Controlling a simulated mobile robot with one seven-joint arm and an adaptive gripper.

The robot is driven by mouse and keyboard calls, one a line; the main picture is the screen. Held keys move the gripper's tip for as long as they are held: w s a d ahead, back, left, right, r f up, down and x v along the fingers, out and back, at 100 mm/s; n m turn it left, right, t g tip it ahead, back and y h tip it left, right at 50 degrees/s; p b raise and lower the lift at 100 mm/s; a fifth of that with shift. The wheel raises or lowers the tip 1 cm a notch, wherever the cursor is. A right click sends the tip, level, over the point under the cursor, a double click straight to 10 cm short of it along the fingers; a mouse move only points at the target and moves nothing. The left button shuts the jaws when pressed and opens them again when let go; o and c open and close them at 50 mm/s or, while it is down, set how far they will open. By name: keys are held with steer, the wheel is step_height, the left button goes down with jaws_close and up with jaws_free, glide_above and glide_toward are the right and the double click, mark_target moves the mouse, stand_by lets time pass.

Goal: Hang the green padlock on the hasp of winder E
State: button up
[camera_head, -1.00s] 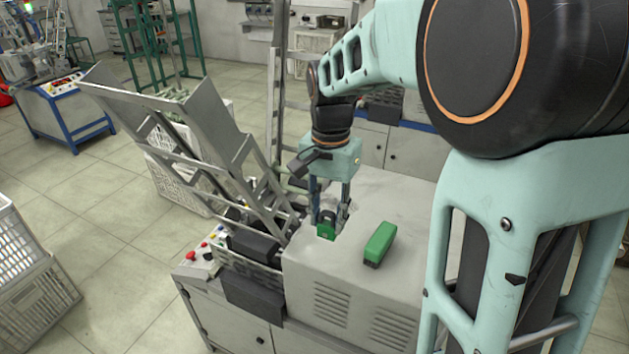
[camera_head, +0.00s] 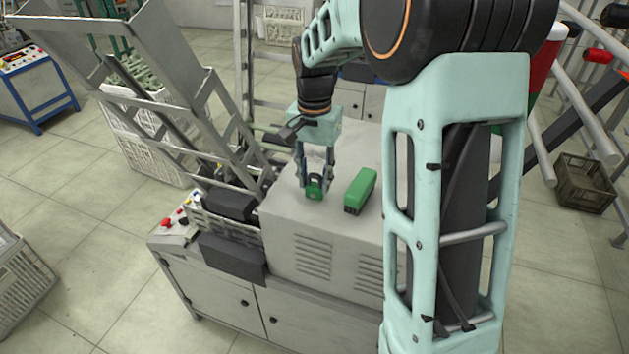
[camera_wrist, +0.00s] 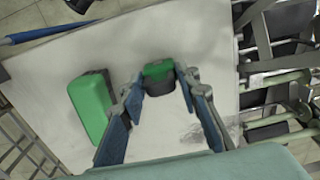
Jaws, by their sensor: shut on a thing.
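The green padlock (camera_head: 315,187) is between the fingertips of my gripper (camera_head: 314,180), which is shut on it. It is held at the top of a grey machine housing (camera_head: 290,222); I cannot tell whether it touches the surface. In the wrist view the padlock (camera_wrist: 159,72) shows green with a dark part, between the fingertips of my gripper (camera_wrist: 160,84). No label for winder E can be read, and I cannot make out a hasp in either view.
A green block-shaped object (camera_head: 361,188) lies on the housing just right of the padlock; it also shows in the wrist view (camera_wrist: 90,105). A slanted metal chute frame (camera_head: 170,75) rises on the left. A control panel (camera_head: 181,220) with a red button is at the front left.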

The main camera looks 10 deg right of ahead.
mark_target(314, 175)
steer(key=o, duration=0.7)
steer(key=shift+f, duration=0.2)
steer(key=o, duration=0.5)
steer(key=shift+r, duration=0.1)
step_height(314, 175, up, 12)
steer(key=shift+r, duration=0.15)
steer(key=shift+r+p, duration=0.1)
steer(key=shift+p, duration=0.2)
